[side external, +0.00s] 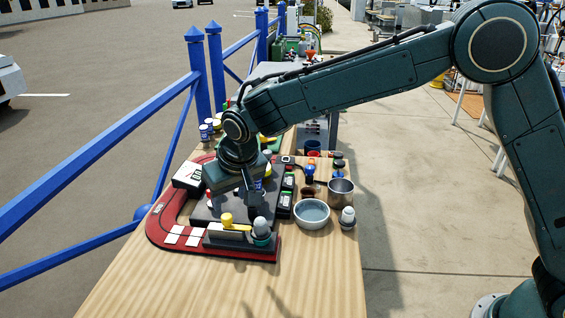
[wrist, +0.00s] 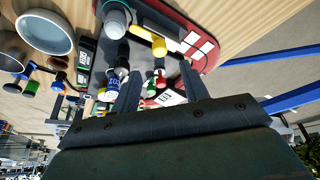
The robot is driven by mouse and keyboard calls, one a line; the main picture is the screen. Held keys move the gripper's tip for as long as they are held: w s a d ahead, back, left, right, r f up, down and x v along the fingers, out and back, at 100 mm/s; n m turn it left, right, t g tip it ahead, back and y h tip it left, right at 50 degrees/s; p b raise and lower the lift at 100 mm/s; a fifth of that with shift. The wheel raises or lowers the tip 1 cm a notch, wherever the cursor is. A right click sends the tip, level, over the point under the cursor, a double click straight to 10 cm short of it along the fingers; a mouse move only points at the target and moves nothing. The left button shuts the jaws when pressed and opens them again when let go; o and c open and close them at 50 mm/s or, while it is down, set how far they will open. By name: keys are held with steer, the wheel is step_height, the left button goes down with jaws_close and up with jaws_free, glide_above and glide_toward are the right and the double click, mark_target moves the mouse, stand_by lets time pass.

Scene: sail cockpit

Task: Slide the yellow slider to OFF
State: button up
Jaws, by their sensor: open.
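The yellow slider (side external: 227,220) is a small knob at the front edge of a dark control panel (side external: 203,213) with a red border (side external: 160,232). In the wrist view the yellow slider (wrist: 158,46) shows beyond my fingertips, near the red border. My gripper (side external: 250,196) is above the panel, behind the slider and apart from it. In the wrist view my gripper (wrist: 157,72) has its two fingers spread with nothing clearly held between them. The OFF marking cannot be read, and the arm hides part of the panel.
A grey-topped knob (side external: 262,228) stands close right of the slider. A bowl (side external: 312,213), a metal cup (side external: 341,191) and a white-topped item (side external: 347,218) stand right of the panel. A blue railing (side external: 180,95) runs along the left. The wooden table's (side external: 200,285) front is clear.

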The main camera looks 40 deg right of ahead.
mark_target(226, 216)
steer(key=shift+x, duration=3.9)
steer(key=shift+c, duration=0.5)
steer(key=shift+w, duration=0.1)
jaws_close()
